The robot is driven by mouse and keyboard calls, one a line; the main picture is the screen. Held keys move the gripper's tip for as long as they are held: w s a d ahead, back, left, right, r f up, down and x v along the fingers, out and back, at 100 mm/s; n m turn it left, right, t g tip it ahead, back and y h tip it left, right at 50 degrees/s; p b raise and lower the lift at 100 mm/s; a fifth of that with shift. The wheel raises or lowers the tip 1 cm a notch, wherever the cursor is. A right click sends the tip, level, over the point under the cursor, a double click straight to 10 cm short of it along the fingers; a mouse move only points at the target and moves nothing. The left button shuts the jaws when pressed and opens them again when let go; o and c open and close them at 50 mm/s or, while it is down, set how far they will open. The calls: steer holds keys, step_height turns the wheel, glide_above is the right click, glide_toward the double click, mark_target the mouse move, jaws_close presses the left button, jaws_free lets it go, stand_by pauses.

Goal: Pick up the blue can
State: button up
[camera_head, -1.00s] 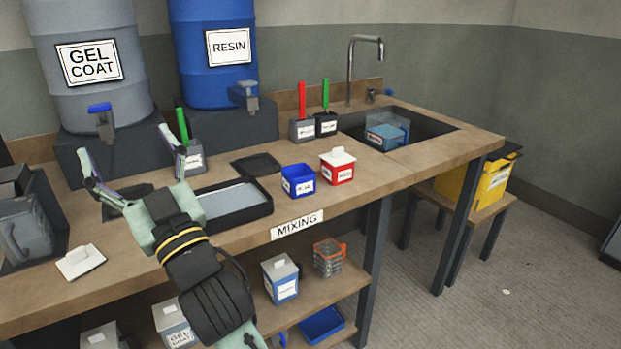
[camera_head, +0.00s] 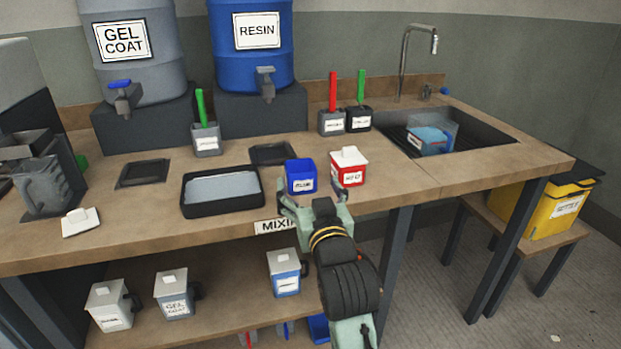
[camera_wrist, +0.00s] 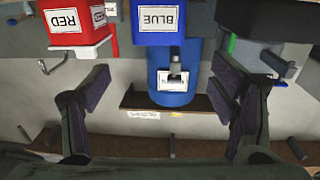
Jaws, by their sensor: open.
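The blue can (camera_head: 300,177) is a small open-topped square container with a white label, standing on the mixing table near its front edge. In the wrist view the blue can (camera_wrist: 160,22) appears upside down at the top centre, its label reading BLUE. My gripper (camera_head: 298,205) is just in front of the can on the near side. In the wrist view its two fingers (camera_wrist: 165,90) are spread wide, with the can beyond and between them. Nothing is held.
A red can (camera_head: 348,168) with a white lid stands close to the right. A black tray (camera_head: 222,208) lies to the left. A black square pad (camera_head: 272,153) is behind. The sink (camera_head: 480,137) is at the right. A resin drum (camera_head: 250,60) stands at the back.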

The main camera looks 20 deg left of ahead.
mark_target(298, 161)
steer(key=p+x, duration=0.1)
steer(key=x, duration=0.4)
steer(key=shift+w, duration=0.15)
steer(key=p+x, duration=0.1)
steer(key=x, duration=0.1)
steer(key=f+p+x, duration=0.1)
steer(key=x, duration=0.2)
steer(key=shift+w+a, duration=0.15)
steer(key=shift+w, duration=0.1)
steer(key=c, duration=1.4)
